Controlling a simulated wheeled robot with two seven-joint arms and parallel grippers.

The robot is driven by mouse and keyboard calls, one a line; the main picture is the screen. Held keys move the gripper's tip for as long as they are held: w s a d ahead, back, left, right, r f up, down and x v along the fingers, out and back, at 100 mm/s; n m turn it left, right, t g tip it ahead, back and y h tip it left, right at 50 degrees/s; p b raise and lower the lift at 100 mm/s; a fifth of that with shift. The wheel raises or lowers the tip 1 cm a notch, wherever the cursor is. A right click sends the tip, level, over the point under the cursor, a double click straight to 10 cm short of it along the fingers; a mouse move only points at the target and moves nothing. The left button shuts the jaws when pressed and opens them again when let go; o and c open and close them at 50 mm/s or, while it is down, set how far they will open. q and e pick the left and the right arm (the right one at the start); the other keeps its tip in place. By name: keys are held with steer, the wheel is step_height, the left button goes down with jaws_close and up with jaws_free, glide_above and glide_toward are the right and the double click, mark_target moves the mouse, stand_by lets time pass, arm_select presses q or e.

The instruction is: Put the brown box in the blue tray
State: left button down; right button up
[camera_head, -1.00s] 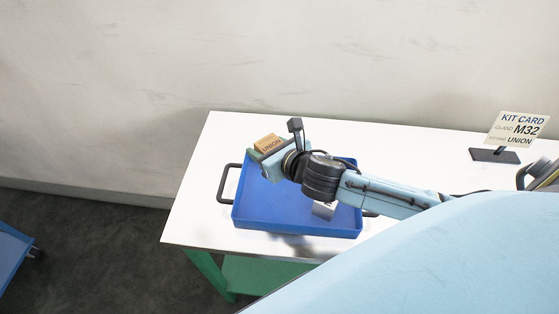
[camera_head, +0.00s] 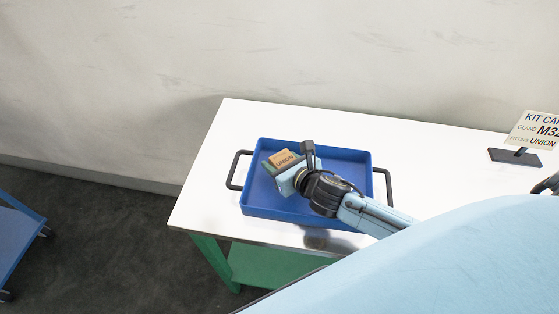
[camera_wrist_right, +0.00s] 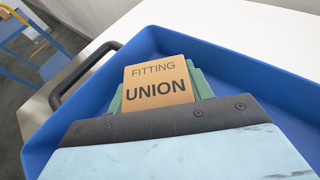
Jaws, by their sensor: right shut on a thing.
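The brown box (camera_head: 284,158), marked "FITTING UNION", is held between the green fingers of my right gripper (camera_head: 279,165). The box also shows in the right wrist view (camera_wrist_right: 157,82). The blue tray (camera_head: 290,215) stands on the white table, with a black handle at each end. The gripper and box are over the inside of the tray, toward its back left part. I cannot tell whether the box touches the tray floor. My right arm covers the tray's front right part. My left gripper is not in view.
The white table (camera_head: 450,165) is clear to the right of the tray. A kit card (camera_head: 537,130) reading "M32" and "UNION" stands on a dark base at the right. A wall rises behind the table. A blue cart (camera_head: 18,235) stands at the far left.

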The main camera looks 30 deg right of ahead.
steer(key=o, duration=1.1)
steer(key=shift+f, duration=0.1)
steer(key=shift+r, duration=0.25)
steer(key=v, duration=1.2)
steer(key=shift+f+p, duration=0.15)
steer(key=shift+p, duration=0.2)
